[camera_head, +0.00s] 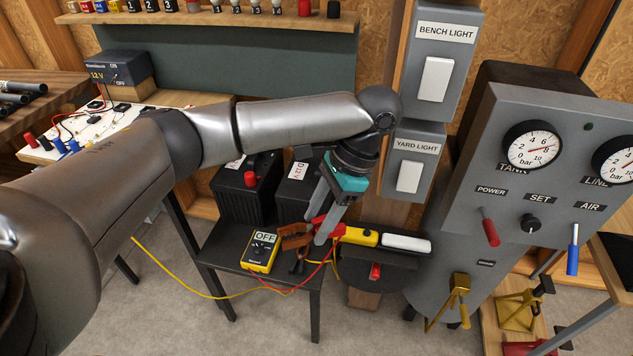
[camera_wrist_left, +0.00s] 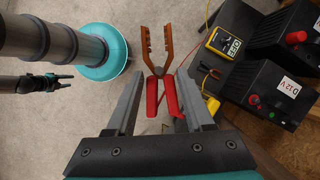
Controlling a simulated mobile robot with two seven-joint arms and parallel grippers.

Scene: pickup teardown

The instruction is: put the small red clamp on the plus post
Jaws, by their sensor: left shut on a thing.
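My left gripper (camera_head: 326,212) is shut on the red clamp (camera_head: 320,228), held above the small dark table. In the left wrist view the clamp's red handles (camera_wrist_left: 161,96) lie between the gripper fingers (camera_wrist_left: 160,110), with its copper jaws pointing away and spread. Two black batteries stand at the table's back: the left one (camera_head: 232,203) bears a red post (camera_head: 250,179). The one labelled D 12V (camera_head: 289,196) is partly behind my gripper; its red post (camera_wrist_left: 255,100) shows in the left wrist view. The clamp is apart from both posts. My right gripper (camera_wrist_left: 62,77) looks open and empty.
A yellow meter reading OFF (camera_head: 260,252) and a dark clamp (camera_head: 298,263) lie on the small table (camera_head: 225,252). Red and yellow leads trail around them. Light switch boxes (camera_head: 409,160) and a grey gauge panel (camera_head: 545,190) stand to the right.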

